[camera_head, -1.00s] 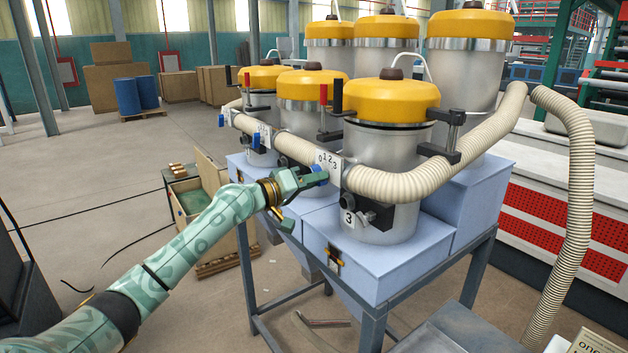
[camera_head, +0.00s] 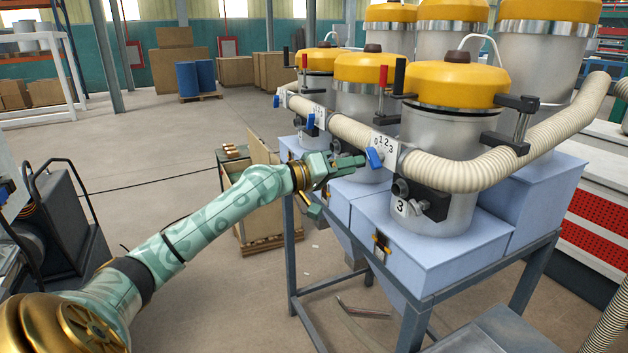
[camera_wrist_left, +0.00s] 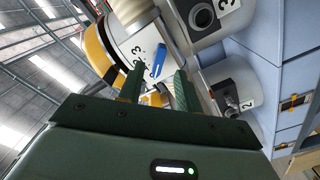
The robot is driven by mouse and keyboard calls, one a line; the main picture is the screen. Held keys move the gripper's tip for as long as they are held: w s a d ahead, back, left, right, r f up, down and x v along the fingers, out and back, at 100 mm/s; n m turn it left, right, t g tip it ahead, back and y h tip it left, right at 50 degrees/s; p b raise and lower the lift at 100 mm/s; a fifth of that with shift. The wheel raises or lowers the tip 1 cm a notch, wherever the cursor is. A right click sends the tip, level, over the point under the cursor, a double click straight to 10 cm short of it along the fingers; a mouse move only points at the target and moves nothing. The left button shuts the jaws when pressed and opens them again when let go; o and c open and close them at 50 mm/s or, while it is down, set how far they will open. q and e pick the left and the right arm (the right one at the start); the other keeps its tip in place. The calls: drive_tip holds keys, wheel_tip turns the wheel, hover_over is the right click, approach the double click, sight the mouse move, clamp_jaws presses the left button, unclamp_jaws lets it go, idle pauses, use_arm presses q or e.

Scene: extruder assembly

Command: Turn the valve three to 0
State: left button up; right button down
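Valve three's blue handle (camera_head: 375,157) sits on a white dial plate (camera_head: 391,154) marked 0 to 3, on the cream hose beside the hopper labelled 3. The handle is tilted, near the 0 mark. My left gripper (camera_head: 337,186) is open and just left of the handle in the head view. In the left wrist view its two fingers (camera_wrist_left: 158,85) are spread and empty, with the blue handle (camera_wrist_left: 158,60) visible beyond and between the tips. I cannot tell whether a finger touches it. My right gripper is not in view.
Two more blue valve handles (camera_head: 308,121) sit farther along the corrugated hose (camera_head: 460,170). Yellow-lidded hoppers (camera_head: 455,85) stand on pale blue boxes (camera_head: 440,250) on a metal frame. An open wooden crate (camera_head: 262,190) stands behind my arm.

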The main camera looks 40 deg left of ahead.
use_arm(q)
drive_tip(key=b+v, duration=0.4)
drive_tip(key=v, duration=0.7)
